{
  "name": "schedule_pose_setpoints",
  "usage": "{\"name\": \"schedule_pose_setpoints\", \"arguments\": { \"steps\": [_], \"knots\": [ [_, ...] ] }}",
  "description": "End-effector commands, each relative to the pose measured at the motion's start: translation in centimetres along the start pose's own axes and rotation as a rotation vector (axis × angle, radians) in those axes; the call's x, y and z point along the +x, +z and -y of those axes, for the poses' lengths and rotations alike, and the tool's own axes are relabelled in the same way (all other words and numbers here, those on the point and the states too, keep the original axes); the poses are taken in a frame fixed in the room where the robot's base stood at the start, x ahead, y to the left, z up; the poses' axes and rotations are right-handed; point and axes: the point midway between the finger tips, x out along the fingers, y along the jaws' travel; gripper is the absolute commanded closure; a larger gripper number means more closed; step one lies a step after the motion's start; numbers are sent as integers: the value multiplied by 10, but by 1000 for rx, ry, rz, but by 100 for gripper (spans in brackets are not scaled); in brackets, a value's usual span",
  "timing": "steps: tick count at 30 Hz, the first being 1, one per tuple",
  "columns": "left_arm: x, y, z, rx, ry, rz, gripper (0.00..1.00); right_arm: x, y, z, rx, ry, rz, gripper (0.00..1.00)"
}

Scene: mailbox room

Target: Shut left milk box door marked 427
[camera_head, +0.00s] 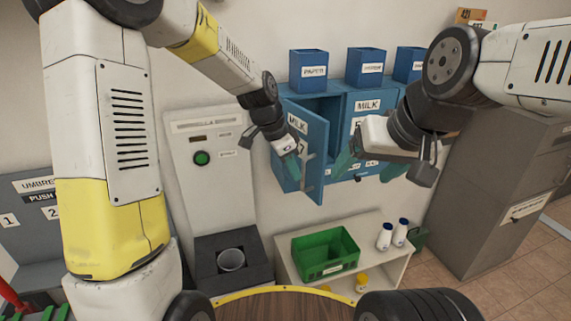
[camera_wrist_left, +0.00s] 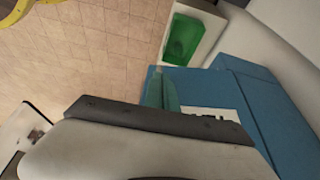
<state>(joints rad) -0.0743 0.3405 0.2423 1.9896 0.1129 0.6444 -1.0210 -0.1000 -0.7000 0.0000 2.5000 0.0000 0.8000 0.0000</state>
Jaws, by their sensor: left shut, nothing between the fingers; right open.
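The left milk box door (camera_head: 314,178) is blue with a white MILK label and stands open, swung outward from the blue cabinet. Its number is partly covered by my gripper. A dark opening (camera_head: 318,108) shows behind it. My left gripper (camera_head: 291,163) is shut and empty, at the labelled outer face of the door; I cannot tell whether it touches. In the left wrist view its teal fingers (camera_wrist_left: 161,88) lie over the blue door (camera_wrist_left: 196,88) beside the label. My right gripper (camera_head: 368,166) is open and empty, in front of the right milk door (camera_head: 366,92).
Blue boxes (camera_head: 308,70) stand on top of the cabinet. Below, a white shelf (camera_head: 375,235) holds a green crate (camera_head: 325,253) and white bottles (camera_head: 384,237). A grey machine with a green button (camera_head: 202,158) stands left, grey cabinets (camera_head: 500,180) right. A round wooden table (camera_head: 285,305) is in front.

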Motion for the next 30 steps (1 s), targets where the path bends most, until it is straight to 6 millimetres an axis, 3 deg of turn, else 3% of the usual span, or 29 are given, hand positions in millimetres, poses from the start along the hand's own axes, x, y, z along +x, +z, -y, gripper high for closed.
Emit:
{"name": "schedule_pose_setpoints", "arguments": {
  "steps": [5,13,16,30],
  "knots": [
    [11,-27,-6,-119,-48,1,100,0,0,0,0,0,0,23],
    [29,-71,-2,-117,-45,1,100,0,0,0,0,0,0,23],
    [35,-88,0,-200,-81,0,100,0,0,0,0,0,0,23],
    [62,-153,41,-618,-248,1,100,0,0,0,0,0,0,23]
  ]
}}
